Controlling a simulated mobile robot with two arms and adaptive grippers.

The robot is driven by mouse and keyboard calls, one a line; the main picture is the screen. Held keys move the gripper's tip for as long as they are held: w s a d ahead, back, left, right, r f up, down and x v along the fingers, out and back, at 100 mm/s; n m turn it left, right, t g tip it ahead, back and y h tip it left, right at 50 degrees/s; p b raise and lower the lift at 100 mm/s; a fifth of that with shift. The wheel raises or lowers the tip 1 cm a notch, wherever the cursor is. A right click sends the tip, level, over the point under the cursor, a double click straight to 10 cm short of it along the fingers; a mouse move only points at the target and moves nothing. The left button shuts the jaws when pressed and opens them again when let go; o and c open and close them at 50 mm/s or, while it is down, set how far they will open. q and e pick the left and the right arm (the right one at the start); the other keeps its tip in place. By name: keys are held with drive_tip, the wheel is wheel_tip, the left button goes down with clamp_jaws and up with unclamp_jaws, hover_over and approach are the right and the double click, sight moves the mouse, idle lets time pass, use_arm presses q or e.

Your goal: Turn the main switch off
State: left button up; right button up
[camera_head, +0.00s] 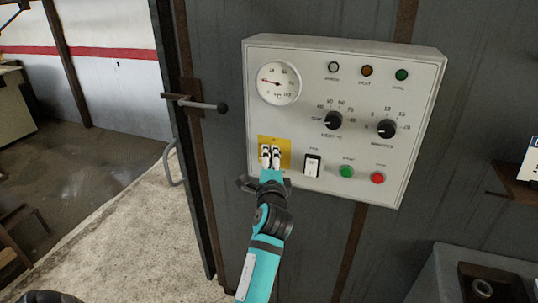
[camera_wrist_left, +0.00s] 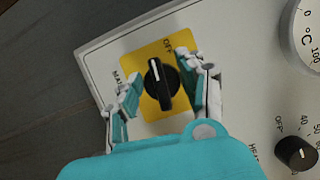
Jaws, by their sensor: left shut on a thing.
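The main switch (camera_wrist_left: 162,84) is a black rotary knob on a yellow plate (camera_wrist_left: 132,62) at the panel's lower left. In the wrist view its white line points up and slightly left, with the OFF label (camera_wrist_left: 168,46) just up and right of it. My left gripper (camera_wrist_left: 160,76) has one finger on each side of the knob and is shut on it; exact finger contact is hard to see. In the head view the left gripper (camera_head: 270,156) covers the knob in front of the yellow plate (camera_head: 285,148). My right gripper is out of view.
The light grey control panel (camera_head: 330,75) also carries a round gauge (camera_head: 279,84), two black knobs, a rocker switch (camera_head: 312,165), a green button (camera_head: 346,171), a red button (camera_head: 377,178) and indicator lamps. A door handle (camera_head: 205,105) sticks out to the left.

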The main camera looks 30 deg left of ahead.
use_arm(q)
drive_tip(key=shift+n+p, duration=0.3)
drive_tip(key=shift+n, duration=0.3)
drive_tip(key=shift+f, duration=0.1)
drive_tip(key=o, duration=1.1)
